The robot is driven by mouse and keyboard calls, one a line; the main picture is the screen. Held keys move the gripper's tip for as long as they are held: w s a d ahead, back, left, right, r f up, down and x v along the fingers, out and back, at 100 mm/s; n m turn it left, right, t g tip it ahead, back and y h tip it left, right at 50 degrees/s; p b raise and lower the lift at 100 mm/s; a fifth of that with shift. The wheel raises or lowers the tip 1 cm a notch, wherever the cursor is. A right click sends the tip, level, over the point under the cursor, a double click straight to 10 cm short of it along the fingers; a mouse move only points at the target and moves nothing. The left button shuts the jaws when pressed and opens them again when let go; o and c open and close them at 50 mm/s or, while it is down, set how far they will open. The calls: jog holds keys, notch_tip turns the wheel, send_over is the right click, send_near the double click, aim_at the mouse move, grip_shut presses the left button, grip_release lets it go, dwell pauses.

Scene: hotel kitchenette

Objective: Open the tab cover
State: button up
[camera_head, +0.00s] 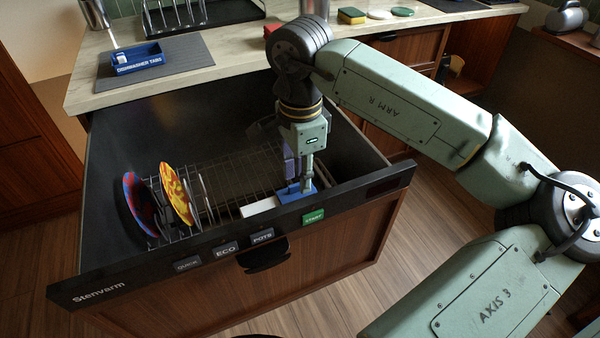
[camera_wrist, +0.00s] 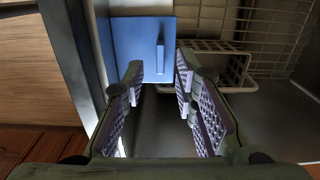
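The blue tab cover (camera_head: 285,195) lies on the inner side of the pulled-out dishwasher drawer's front, behind the START label. In the wrist view it is a flat blue plate (camera_wrist: 134,45) with a thin raised ridge (camera_wrist: 160,57) near its right edge. My gripper (camera_head: 303,184) points down over the cover's right part. In the wrist view my gripper (camera_wrist: 159,76) has its two purple padded fingers apart, with the ridge between and just beyond the tips. Whether a finger touches the cover is unclear. The space under the cover is hidden.
A white block (camera_head: 258,207) sits left of the cover. Red-blue (camera_head: 139,204) and yellow-red (camera_head: 176,195) plates stand in the rack. A pale basket (camera_wrist: 238,70) is close to the right finger. A blue DISHWASHER TABS box (camera_head: 138,60) is on the counter mat.

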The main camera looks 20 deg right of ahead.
jog(key=shift+f, duration=0.7)
jog(key=shift+c, duration=0.4)
grip_shut()
